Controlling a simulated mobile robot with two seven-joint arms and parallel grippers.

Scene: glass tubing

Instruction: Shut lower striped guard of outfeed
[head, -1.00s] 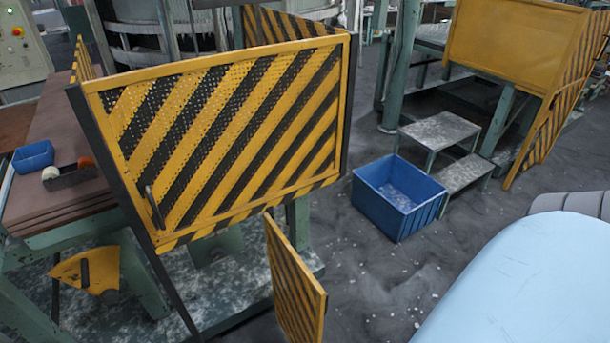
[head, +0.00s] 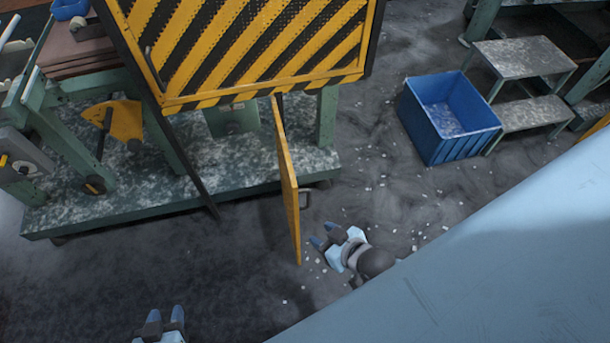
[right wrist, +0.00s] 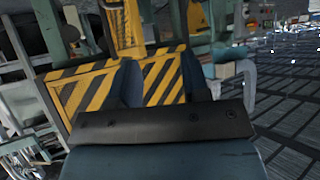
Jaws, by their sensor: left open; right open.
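The lower striped guard (head: 287,185) stands swung out from the machine, seen almost edge-on in the head view. Its far end is below the upper striped guard (head: 250,50). A grey handle (head: 305,198) sticks out from its right side. My right gripper (head: 322,235) is open and empty, just right of the guard's near end and below the handle in the picture, apparently apart from both. In the right wrist view its open fingers (right wrist: 162,80) stand before a striped panel; I cannot tell which guard that is. My left gripper (head: 166,313) is open at the bottom edge, away from the guard.
The green machine base (head: 130,195) lies left of the guard, with a dark post (head: 185,165) in front. A blue crate (head: 450,145) and grey steps (head: 525,60) stand at the right. The floor left of the guard is clear; white bits litter the right side.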

